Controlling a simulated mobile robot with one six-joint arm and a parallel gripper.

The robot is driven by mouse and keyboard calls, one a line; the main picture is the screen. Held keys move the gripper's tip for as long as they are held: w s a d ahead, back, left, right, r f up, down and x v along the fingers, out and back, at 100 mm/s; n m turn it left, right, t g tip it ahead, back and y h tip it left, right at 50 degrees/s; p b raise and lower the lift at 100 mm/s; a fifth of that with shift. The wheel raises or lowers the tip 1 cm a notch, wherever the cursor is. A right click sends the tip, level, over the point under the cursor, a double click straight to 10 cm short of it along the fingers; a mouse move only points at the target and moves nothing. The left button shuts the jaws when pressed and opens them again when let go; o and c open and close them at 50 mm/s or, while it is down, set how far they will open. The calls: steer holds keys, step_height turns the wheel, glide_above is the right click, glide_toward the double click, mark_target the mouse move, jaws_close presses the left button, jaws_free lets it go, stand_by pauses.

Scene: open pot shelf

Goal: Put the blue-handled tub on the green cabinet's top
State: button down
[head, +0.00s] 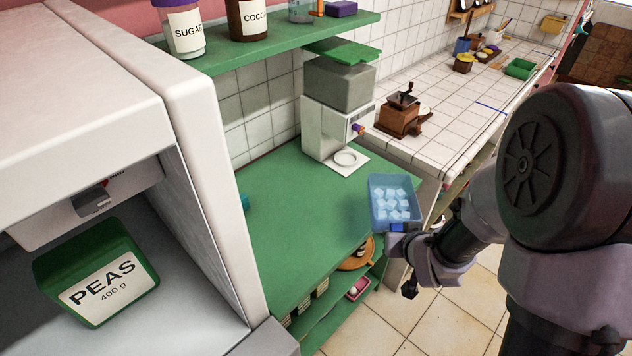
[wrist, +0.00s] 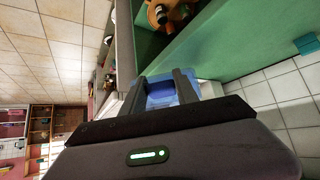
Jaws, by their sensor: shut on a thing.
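The blue tub (head: 380,213), holding several pale ice cubes, is at the right front corner of the green cabinet's top (head: 290,205), overlapping its edge in the head view. I cannot tell whether it touches the top or hangs above it. My gripper (head: 397,232) is shut on the tub's blue handle (head: 397,228) on the near side. In the wrist view the two dark fingers of my gripper (wrist: 172,88) close on the blue handle (wrist: 162,96). Most of the tub is hidden there.
A white ice machine (head: 325,130) stands at the back of the green top. A white fridge with a green peas box (head: 97,272) is at the left. A green shelf (head: 270,45) with jars hangs above. The middle and front of the green top are clear.

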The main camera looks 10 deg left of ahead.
steer(key=s+a+f+n+g+y+p, duration=0.2)
steer(key=s+a+n+y+p, duration=0.1)
steer(key=s+a+n+p, duration=0.3)
steer(key=s+a+f+n+g+y+p, duration=0.1)
steer(key=s+a+n+y+p, duration=0.3)
steer(key=s, duration=0.5)
steer(key=shift+h, duration=0.3)
steer(key=w+a+b, duration=0.1)
steer(key=w+b, duration=0.1)
steer(key=w, duration=0.2)
steer(key=w+a+f+b, duration=0.1)
steer(key=w+a+b, duration=0.1)
steer(key=w, duration=0.3)
steer(key=w+a+f+b, duration=0.1)
steer(key=w+b, duration=0.3)
steer(key=w, duration=0.1)
steer(key=shift+w+a, duration=0.25)
steer(key=shift+a, duration=0.15)
steer(key=shift+w+a+f+m, duration=0.1)
steer(key=shift+w+f+m, duration=0.1)
steer(key=shift+f+m, duration=0.1)
steer(key=shift+f+b, duration=1.1)
steer(key=shift+f, duration=0.55)
steer(key=c, duration=0.9)
jaws_free()
